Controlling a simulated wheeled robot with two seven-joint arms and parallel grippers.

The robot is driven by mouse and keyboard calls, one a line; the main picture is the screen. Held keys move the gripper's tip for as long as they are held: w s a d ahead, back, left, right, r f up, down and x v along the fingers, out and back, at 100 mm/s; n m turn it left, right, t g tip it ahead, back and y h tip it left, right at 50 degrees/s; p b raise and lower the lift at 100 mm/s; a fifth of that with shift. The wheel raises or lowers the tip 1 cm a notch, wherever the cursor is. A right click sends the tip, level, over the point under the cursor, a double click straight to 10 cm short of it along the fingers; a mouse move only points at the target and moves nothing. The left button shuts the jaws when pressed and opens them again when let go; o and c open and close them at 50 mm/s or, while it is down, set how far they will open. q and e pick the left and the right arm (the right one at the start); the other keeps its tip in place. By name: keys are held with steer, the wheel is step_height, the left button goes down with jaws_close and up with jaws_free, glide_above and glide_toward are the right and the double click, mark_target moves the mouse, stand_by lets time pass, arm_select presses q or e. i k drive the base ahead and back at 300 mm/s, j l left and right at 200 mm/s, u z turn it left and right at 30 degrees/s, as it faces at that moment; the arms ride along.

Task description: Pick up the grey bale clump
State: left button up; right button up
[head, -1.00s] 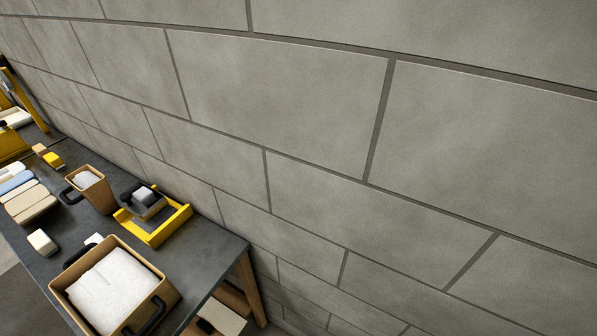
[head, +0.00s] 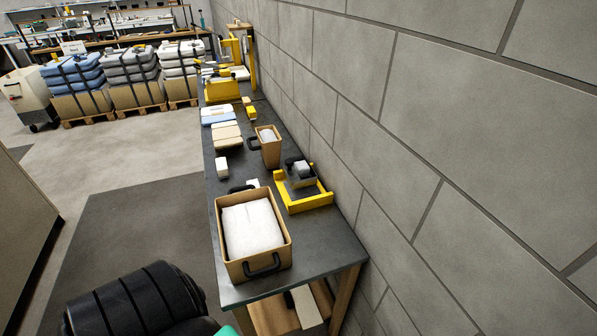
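Three strapped bale stacks stand on pallets at the back left of the head view: a blue one (head: 75,70), a grey one (head: 130,62) in the middle and a whitish one (head: 183,58). I cannot make out a separate grey clump on the grey stack at this distance. A small grey block with black parts (head: 299,174) sits in a yellow tray (head: 306,205) on the bench; I cannot tell whether it is a clump. Neither of my grippers shows in the head view.
A dark bench (head: 315,262) runs along the block wall (head: 440,120). It carries a large tan bin (head: 243,270) of white material, a smaller tan bin (head: 269,155) and beige slabs (head: 227,137). Floor (head: 120,165) is open left of the bench. A cream cart (head: 28,98) stands far left.

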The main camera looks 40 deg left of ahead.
mark_target(301, 167)
steer(key=u, duration=1.3)
